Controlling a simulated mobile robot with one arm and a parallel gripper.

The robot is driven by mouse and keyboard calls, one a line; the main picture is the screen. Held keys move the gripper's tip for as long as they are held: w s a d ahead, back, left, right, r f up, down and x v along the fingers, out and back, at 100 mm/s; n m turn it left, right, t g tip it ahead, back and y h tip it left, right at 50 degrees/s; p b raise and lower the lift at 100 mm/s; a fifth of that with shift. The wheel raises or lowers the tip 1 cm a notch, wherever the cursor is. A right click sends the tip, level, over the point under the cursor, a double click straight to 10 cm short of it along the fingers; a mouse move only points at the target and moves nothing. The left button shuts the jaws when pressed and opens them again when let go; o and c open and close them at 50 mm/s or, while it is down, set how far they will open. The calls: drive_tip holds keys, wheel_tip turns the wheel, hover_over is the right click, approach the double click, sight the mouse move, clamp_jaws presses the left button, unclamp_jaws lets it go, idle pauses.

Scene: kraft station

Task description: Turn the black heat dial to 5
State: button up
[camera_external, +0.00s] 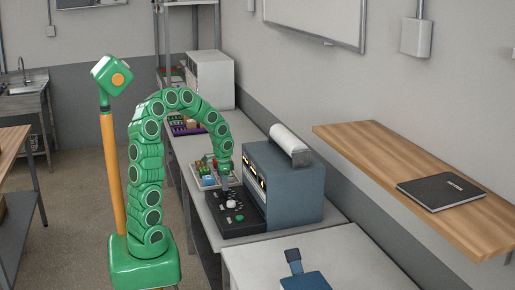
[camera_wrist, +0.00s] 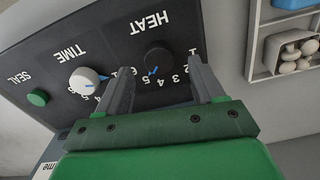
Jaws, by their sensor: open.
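The black heat dial (camera_wrist: 157,60) is on the dark control panel (camera_wrist: 110,35), under the HEAT label, which appears upside down. Its blue pointer mark is on the lower side of the dial in the wrist view, in the area of the higher numbers; the exact number is hard to read. My gripper (camera_wrist: 162,66) is open, with one finger on each side of the dial. I cannot tell whether the fingers touch it. In the external view my gripper (camera_external: 225,184) is low over the far end of the panel (camera_external: 238,226) and hides the dial.
A white TIME dial (camera_wrist: 84,79) and a green SEAL button (camera_wrist: 37,97) are beside the heat dial. The blue-grey machine (camera_external: 290,185) stands right of the panel. A tray of parts (camera_external: 200,186) lies just beyond the panel.

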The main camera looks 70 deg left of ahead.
wheel_tip(320, 180, up, 5)
drive_tip(key=shift+r, duration=0.1)
drive_tip(key=shift+d, duration=0.15)
idle(0.4)
drive_tip(key=s+d+r+g, duration=0.1)
drive_tip(key=s+d+r, duration=0.1)
drive_tip(key=s+d, duration=0.9)
drive_tip(key=s+d+r+n, duration=0.1)
drive_tip(key=s+d+r, duration=0.1)
drive_tip(key=s+d, duration=0.9)
drive_tip(key=d, duration=0.4)
drive_tip(key=shift+s+d+r+g, duration=0.15)
drive_tip(key=shift+s+r+g, duration=0.15)
drive_tip(key=shift+r+g, duration=0.1)
